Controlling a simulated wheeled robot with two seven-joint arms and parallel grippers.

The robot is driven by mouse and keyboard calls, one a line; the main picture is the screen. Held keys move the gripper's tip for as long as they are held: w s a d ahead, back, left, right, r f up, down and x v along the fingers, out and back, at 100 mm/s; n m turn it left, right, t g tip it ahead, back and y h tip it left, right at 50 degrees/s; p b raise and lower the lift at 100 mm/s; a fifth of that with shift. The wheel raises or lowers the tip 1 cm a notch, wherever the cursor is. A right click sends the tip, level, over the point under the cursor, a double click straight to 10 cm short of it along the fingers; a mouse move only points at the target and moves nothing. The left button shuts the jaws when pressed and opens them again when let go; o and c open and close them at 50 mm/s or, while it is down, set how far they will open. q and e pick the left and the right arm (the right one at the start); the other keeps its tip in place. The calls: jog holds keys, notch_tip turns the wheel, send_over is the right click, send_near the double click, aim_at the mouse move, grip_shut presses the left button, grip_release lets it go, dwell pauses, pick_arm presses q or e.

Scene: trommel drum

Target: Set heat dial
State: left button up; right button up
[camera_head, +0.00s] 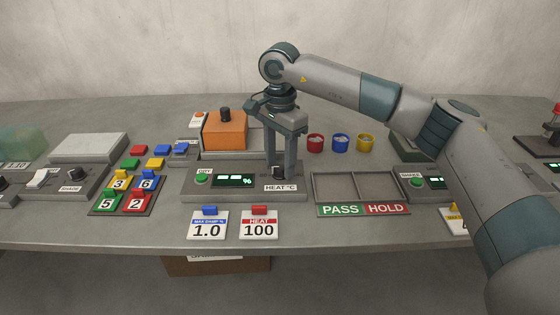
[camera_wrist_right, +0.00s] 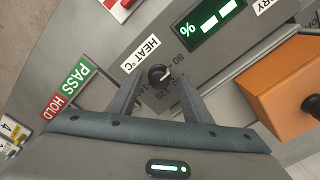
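The heat dial (camera_wrist_right: 159,74) is a small black knob with a pale pointer mark, on a grey panel beside the "HEAT °C" label (camera_wrist_right: 141,54). Part of its number scale is hidden; "80" and "120" show. My right gripper (camera_head: 280,175) points down over the panel, with its fingers on either side of the dial. In the right wrist view the fingers are apart, with a gap between each finger and the knob. In the head view the dial is mostly hidden between the fingers. A white card with a red "HEAT" band reads "100" (camera_head: 259,230). My left gripper is out of view.
The panel's green display (camera_head: 234,181) shows dashes and "%", with a green button (camera_head: 201,180) beside it. An orange box (camera_head: 225,131) stands behind the panel. A PASS/HOLD tray (camera_head: 362,210) lies to the right. A "1.0" card (camera_head: 207,231) stands in front.

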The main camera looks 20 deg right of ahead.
aim_at(280, 166)
dwell(0.3)
notch_tip(280, 166, up, 17)
jog(key=shift+r, duration=0.15)
dwell(0.5)
